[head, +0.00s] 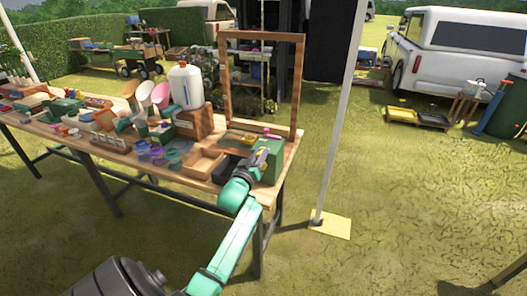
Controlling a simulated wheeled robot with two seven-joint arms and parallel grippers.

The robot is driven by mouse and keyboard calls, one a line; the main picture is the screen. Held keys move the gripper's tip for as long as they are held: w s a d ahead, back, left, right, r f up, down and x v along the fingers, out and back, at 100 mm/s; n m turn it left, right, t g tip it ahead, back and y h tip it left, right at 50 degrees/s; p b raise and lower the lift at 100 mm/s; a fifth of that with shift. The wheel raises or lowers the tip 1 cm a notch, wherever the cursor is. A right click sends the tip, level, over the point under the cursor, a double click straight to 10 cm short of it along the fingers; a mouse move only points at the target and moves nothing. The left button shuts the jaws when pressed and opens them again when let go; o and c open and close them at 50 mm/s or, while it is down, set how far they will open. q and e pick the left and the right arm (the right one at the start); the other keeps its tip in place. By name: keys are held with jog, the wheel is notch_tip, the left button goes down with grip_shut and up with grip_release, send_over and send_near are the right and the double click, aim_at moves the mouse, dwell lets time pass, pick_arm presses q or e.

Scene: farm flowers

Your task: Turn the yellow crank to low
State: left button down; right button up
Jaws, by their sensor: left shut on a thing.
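A green box (271,168) stands at the right end of the wooden table. My left gripper (261,158) reaches up to its front face from below. It is shut on a small yellow part, which appears to be the yellow crank (264,154). The gripper and wrist hide most of the crank and part of the box face. Its setting and any low mark are too small to read. My right gripper is not in view.
A white jug (186,86) and several pots crowd the table (190,176) further left.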

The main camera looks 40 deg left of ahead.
pick_arm(q)
jog(key=shift+s+a+n, duration=0.1)
jog(key=shift+n, duration=0.3)
jog(key=shift+f, duration=0.25)
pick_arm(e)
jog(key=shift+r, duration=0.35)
pick_arm(q)
jog(key=c, duration=0.7)
grip_release()
jog(key=shift+o, duration=0.2)
jog(key=shift+a+r, duration=0.1)
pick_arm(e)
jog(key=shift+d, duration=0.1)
pick_arm(q)
jog(key=b+v, duration=0.1)
jog(key=v, duration=1.3)
jog(key=shift+s+b, duration=0.25)
jog(key=shift+b, duration=0.1)
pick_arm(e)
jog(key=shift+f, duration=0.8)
